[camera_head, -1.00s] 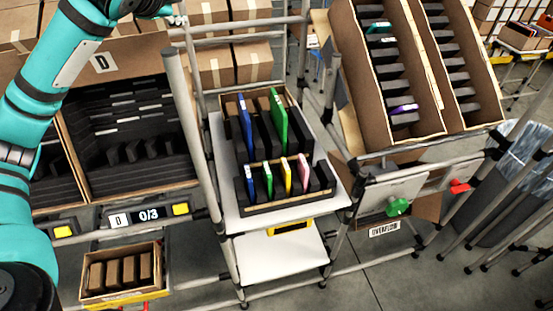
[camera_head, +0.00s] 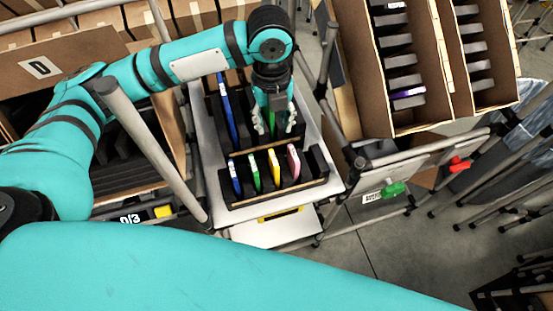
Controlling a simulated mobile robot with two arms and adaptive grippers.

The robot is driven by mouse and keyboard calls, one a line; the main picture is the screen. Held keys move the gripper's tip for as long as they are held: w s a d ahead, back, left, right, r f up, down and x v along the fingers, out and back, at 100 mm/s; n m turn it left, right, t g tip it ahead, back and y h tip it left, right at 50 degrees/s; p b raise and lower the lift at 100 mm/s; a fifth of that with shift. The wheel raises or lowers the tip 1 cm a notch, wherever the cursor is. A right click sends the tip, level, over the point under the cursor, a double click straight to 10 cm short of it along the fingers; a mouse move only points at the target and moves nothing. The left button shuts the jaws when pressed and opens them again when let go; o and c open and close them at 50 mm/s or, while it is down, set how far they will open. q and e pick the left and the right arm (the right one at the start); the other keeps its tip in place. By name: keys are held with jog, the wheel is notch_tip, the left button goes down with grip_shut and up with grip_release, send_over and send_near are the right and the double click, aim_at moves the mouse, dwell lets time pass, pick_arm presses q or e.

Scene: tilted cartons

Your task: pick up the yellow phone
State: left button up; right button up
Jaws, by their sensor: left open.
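The yellow phone (camera_head: 275,170) stands upright in the front black slotted rack (camera_head: 232,201) on the white shelf. A green phone (camera_head: 254,173) is to its left and a pink phone (camera_head: 293,163) to its right. A blue phone (camera_head: 235,178) is at the row's left end. My left gripper (camera_head: 276,124) is open, pointing down over the back row, behind the yellow phone in the picture and apart from it. A tall green phone in the back row shows partly between its fingers; I cannot tell whether they touch it. My right gripper is out of view.
A tall blue phone (camera_head: 228,110) stands left of my left gripper in the back row. A grey post (camera_head: 150,150) rises left of the shelf. Tilted cartons (camera_head: 365,75) stand at the right, one holding a purple item (camera_head: 408,93).

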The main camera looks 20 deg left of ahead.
pick_arm(q)
send_near(274, 158)
jog(key=f, duration=0.3)
jog(key=f+b, duration=0.1)
jog(key=f, duration=0.1)
jog(key=shift+s+f, duration=0.15)
jog(key=shift+s, duration=0.1)
jog(key=shift+f, duration=0.35)
jog(key=f+b, duration=0.1)
jog(key=b, duration=0.1)
jog(key=f+b, duration=0.4)
jog(key=b, duration=0.1)
jog(key=shift+w+f, duration=0.1)
jog(key=shift+w, duration=0.25)
grip_shut()
